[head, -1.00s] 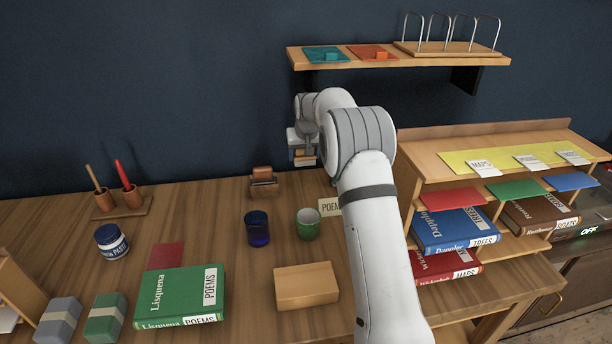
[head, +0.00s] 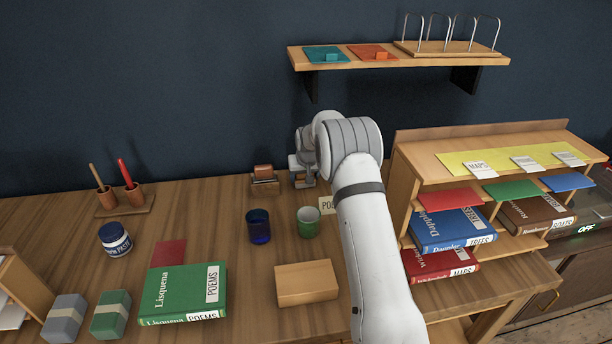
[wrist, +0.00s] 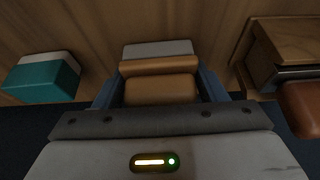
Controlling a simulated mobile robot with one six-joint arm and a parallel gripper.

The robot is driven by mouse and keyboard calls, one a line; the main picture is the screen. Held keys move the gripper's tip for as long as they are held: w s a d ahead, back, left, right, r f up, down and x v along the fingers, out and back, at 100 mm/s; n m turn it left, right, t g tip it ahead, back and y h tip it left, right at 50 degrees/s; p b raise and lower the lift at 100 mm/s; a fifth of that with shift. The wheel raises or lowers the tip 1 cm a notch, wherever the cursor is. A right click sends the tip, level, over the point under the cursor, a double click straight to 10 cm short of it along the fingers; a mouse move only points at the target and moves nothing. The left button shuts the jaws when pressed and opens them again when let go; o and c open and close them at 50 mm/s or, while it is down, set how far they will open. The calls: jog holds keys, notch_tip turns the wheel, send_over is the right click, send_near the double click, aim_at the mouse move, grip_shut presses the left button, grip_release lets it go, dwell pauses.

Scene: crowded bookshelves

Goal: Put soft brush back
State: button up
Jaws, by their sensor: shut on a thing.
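My gripper (head: 303,182) is shut on the soft brush, low over the back of the desk, just right of a small wooden stand (head: 264,182). In the wrist view the brush (wrist: 160,88) sits between the two fingers, with a tan wooden body and a pale grey end pointing away from my gripper. I cannot tell whether it touches the desk. The stand also shows at the right of the wrist view (wrist: 285,45), with a dark slot and a brown rounded piece (wrist: 305,105) at it.
A teal and white block (wrist: 42,78) lies on the other side of the brush. A blue cup (head: 258,228), a green cup (head: 308,222) and a tan box (head: 306,284) stand in front. A shelf of books (head: 455,228) is at the right, a wall shelf (head: 400,60) above.

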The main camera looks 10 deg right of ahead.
jog(key=shift+f, duration=0.15)
jog(key=o, duration=1)
jog(key=shift+o, duration=0.2)
